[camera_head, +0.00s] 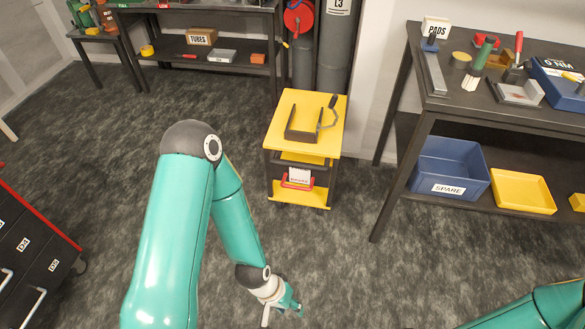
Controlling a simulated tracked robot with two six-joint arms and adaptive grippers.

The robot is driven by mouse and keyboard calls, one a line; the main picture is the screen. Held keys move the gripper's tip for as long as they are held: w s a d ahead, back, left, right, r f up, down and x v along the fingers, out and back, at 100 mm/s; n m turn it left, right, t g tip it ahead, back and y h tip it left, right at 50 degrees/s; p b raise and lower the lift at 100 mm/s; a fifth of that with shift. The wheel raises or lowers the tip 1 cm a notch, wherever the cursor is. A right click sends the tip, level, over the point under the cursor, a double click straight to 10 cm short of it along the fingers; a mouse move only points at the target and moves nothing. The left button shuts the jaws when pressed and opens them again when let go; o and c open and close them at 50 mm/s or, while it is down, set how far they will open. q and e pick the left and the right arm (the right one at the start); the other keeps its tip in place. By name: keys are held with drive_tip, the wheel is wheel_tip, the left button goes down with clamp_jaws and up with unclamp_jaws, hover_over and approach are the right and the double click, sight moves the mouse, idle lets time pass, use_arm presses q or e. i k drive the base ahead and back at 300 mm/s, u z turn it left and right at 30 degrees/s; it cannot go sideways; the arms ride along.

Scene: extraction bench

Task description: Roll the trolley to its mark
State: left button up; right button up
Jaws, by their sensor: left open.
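The trolley (334,141) seems to be the small yellow-topped cart with dark sides in the middle, by the back wall. A dark clamp-like tool (302,134) lies on its top. A red item and a white label show lower on its front. Whether it has wheels I cannot tell. My left gripper (281,311) is at the bottom middle, open and empty, pointing down. It is apart from the trolley, on its near side. My right gripper is out of view; only part of the right arm shows at the bottom right. I see no floor mark.
A dark workbench (425,106) with tools stands close on the trolley's right; its shelf holds a blue SPARE bin (448,168) and a yellow tray (523,191). Another bench (197,6) is back left. A black drawer cabinet (32,246) stands left. Carpet between is clear.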

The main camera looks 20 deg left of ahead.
sight(309, 151)
drive_tip(key=z, duration=0.1)
drive_tip(key=i, duration=0.95)
drive_tip(key=u, duration=0.1)
